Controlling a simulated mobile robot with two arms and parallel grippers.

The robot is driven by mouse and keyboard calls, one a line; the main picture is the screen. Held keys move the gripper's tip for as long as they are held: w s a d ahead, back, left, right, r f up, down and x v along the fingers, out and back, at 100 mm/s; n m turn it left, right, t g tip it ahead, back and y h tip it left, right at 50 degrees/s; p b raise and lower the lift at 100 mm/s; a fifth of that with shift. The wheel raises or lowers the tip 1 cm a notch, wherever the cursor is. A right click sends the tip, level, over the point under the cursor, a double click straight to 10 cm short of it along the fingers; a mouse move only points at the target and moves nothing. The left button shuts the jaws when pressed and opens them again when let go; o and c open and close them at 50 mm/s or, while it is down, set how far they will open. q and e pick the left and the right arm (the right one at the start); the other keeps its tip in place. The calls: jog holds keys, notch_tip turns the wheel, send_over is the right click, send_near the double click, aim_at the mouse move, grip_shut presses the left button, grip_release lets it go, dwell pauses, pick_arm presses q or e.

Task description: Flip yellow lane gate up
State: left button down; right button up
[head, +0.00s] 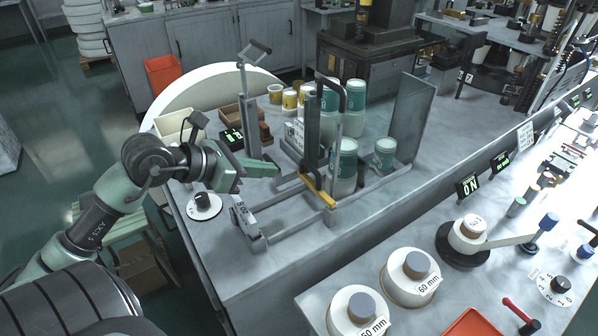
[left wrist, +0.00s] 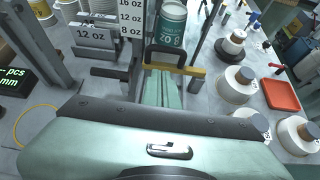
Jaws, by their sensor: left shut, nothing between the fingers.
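The yellow lane gate (head: 318,191) is a low yellow bar across the near end of a cup lane in the head view. In the left wrist view the yellow bar (left wrist: 188,70) lies just beyond my fingertips, with a dark loop handle (left wrist: 166,48) beside it. A green-and-white cup stack (head: 343,165) stands behind the gate. My right gripper is out of view.
A grey metal frame (head: 262,236) lies on the table in front. A white dial (head: 203,205) sits at the left edge. An upright grey panel (head: 412,115) stands right of the cups.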

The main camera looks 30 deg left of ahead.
pick_arm(q)
jog(key=p+x, duration=0.3)
jog(key=x, duration=0.7)
